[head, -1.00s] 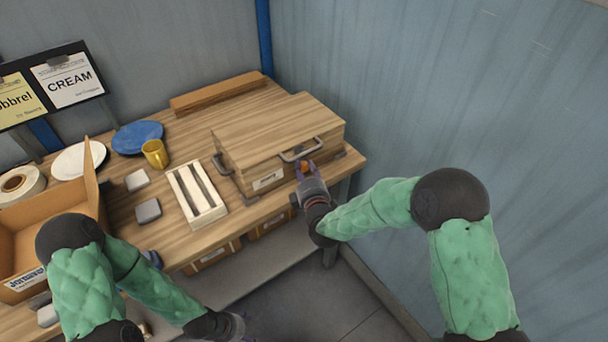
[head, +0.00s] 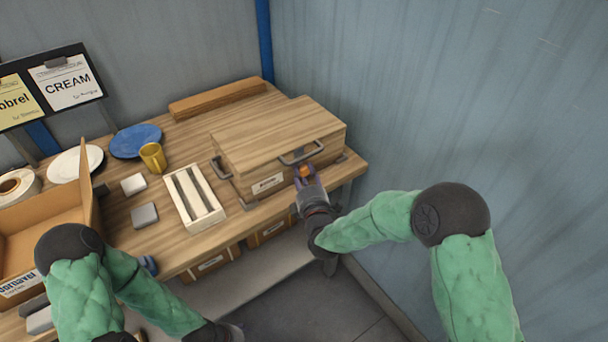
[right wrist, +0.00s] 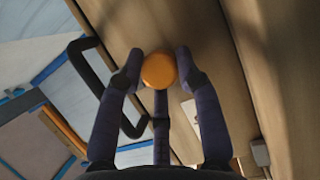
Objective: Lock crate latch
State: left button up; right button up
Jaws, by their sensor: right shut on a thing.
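A wooden crate (head: 262,136) with a flat lid stands at the right end of the bench. Its latch shows as a round orange knob (head: 305,171) on the front face, below a grey bar handle (head: 301,153). My right gripper (head: 307,178) is at this front face, shut on the knob. In the right wrist view the orange knob (right wrist: 159,70) sits between the fingertips (right wrist: 158,68), with the dark handle (right wrist: 92,82) to its left. The fingers hide part of the latch. My left gripper (head: 232,331) is at the bottom edge, partly cut off, away from the crate.
A slotted wooden tray (head: 207,218) lies left of the crate. A yellow mug (head: 152,157), a blue plate (head: 136,140), a white plate (head: 75,164) and an open cardboard box (head: 45,232) are farther left. The blue-grey wall (head: 440,100) stands close on the right.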

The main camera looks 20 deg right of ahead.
jog(key=shift+s+d+f, duration=0.1)
jog(key=shift+f, duration=0.25)
jog(key=o, duration=1.1)
jog(key=shift+o, duration=0.2)
jog(key=shift+d+r, duration=0.1)
jog(key=shift+r, duration=0.05)
jog(key=shift+r, duration=0.1)
jog(key=s, duration=1.2)
jog(key=shift+a, duration=0.35)
